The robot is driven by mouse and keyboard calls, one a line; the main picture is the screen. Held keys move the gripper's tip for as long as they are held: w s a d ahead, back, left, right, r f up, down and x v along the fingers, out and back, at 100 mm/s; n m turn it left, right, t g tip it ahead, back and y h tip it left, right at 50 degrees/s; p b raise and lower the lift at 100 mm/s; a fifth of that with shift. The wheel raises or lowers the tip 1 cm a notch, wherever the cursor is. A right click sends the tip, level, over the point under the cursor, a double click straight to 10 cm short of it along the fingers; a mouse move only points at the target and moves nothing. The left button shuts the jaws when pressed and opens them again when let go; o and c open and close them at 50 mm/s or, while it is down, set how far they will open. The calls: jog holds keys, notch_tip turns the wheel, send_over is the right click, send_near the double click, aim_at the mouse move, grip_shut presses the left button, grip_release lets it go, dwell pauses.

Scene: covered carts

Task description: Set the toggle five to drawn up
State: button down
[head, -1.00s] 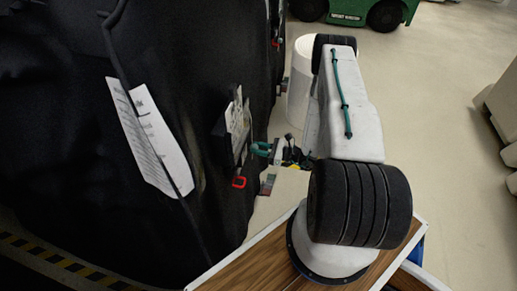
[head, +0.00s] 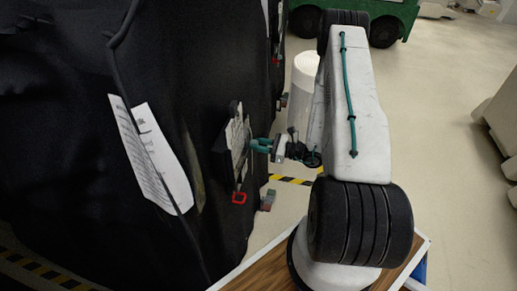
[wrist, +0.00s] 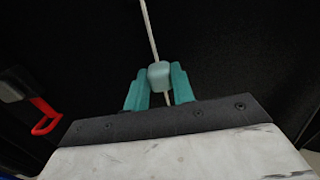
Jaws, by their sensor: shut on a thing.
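My gripper (wrist: 160,88) has teal fingers, shut on a small pale blue-green toggle (wrist: 159,73). The toggle sits on a light cord (wrist: 149,27) that runs up from it across black cloth and shows again just below it between the fingers. In the head view my gripper (head: 256,145) is at the side of the black-covered cart (head: 70,130), beside a pale card or plate (head: 236,146). The toggle is too small to make out there. No number can be read on it.
A red loop (head: 239,198) hangs below the plate; it also shows at left in the wrist view (wrist: 45,118). A white sheet (head: 150,155) is on the cover. A white cylinder (head: 304,85) and a green vehicle (head: 400,12) stand behind.

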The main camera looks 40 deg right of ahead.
jog(key=c, duration=1.2)
grip_release()
jog(key=shift+o, duration=0.2)
jog(key=v, duration=0.8)
